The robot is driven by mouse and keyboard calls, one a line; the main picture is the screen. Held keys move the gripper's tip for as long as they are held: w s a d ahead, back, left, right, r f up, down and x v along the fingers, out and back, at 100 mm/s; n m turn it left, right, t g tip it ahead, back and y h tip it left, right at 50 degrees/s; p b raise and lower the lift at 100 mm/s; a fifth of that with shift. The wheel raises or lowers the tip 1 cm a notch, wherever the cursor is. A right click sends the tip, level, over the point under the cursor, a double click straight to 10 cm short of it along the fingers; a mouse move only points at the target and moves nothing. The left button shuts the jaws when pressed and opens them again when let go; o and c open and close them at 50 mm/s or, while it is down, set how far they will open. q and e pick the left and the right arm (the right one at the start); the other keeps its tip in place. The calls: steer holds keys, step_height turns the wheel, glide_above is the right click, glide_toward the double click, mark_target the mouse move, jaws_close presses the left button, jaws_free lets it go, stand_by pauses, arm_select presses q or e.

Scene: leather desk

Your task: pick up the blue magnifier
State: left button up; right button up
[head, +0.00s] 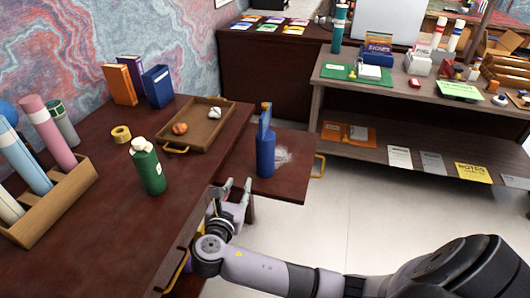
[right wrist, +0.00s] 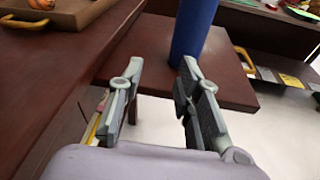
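The blue magnifier (head: 265,153) appears as an upright blue cylinder with a thin flat blue piece above it, seen almost edge-on. It stands on a lower dark red-brown surface (head: 292,185) beside the main desk. My right gripper (head: 237,187) is open and empty, just in front and to the left of it, apart from it in the head view. In the right wrist view the blue cylinder (right wrist: 195,28) rises beyond the right-hand finger of my gripper (right wrist: 160,76); its top is cut off. My left gripper is not in view.
On the main desk (head: 105,220) are a green bottle (head: 149,170), a wooden tray (head: 222,117) with small items, a tape roll (head: 121,134) and a holder of tubes (head: 62,205). A shelf unit (head: 325,90) stands behind. Open floor (head: 330,225) lies right.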

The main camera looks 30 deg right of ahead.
mark_target(260, 133)
steer(key=s+r+h, duration=0.3)
steer(key=s+r, duration=0.1)
steer(key=r, duration=0.7)
steer(key=x, duration=1.2)
steer(key=shift+w+d+r, duration=0.15)
steer(key=shift+d+r, duration=0.05)
steer(key=shift+d, duration=0.05)
steer(key=p+x, duration=0.1)
steer(key=x, duration=0.4)
steer(key=shift+d, duration=0.2)
steer(key=shift+c, duration=0.4)
jaws_close()
